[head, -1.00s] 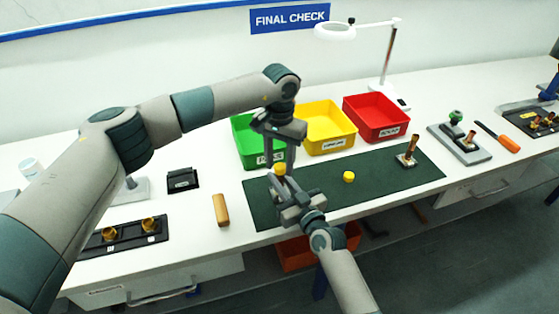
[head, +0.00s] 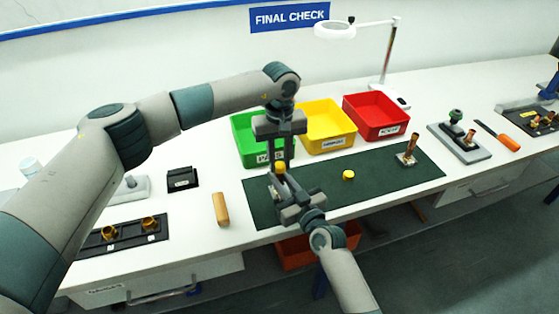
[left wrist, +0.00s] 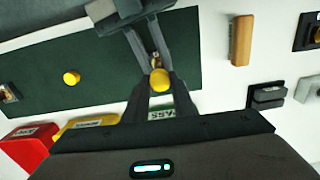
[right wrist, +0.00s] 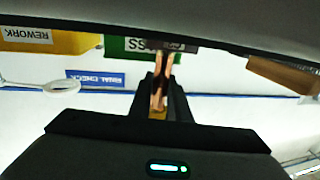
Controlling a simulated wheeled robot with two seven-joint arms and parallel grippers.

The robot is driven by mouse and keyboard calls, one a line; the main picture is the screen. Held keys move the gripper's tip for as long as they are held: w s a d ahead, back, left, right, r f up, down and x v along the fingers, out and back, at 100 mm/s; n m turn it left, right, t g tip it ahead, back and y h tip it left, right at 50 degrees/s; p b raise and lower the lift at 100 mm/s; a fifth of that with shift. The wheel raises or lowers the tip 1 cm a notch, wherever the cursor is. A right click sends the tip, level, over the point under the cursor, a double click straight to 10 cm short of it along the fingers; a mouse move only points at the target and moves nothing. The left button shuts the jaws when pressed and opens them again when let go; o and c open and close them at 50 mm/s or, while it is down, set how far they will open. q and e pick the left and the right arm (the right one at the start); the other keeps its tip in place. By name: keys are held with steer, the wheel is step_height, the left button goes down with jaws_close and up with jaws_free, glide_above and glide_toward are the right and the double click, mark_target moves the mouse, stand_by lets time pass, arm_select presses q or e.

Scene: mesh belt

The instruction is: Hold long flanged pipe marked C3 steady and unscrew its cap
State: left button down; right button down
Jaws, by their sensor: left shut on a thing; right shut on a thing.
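A yellow cap (head: 280,167) sits at the top of the copper-coloured pipe (right wrist: 158,101), above the green mat (head: 320,205). My left gripper (head: 280,162) points down from above and is shut on the cap, which also shows between its fingers in the left wrist view (left wrist: 160,80). My right gripper (head: 281,182) comes from the front and is shut on the pipe below the cap. The pipe is mostly hidden by the fingers in the head view. No C3 mark is readable. I cannot tell how far the cap is turned.
A loose yellow cap (head: 348,175) lies on the mat. A flanged pipe (head: 409,150) stands at the mat's right. Green (head: 242,141), yellow (head: 328,142) and red (head: 377,130) bins stand behind. A wooden block (head: 221,209) lies left of the mat.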

arm_select(q)
steer(key=n, duration=1.9)
steer(key=shift+r, duration=0.1)
steer(key=n, duration=1.6)
steer(key=shift+w, duration=0.1)
steer(key=n, duration=0.4)
steer(key=shift+n, duration=0.4)
steer(key=n, duration=0.5)
steer(key=shift+a+n, duration=0.1)
steer(key=shift+n, duration=0.3)
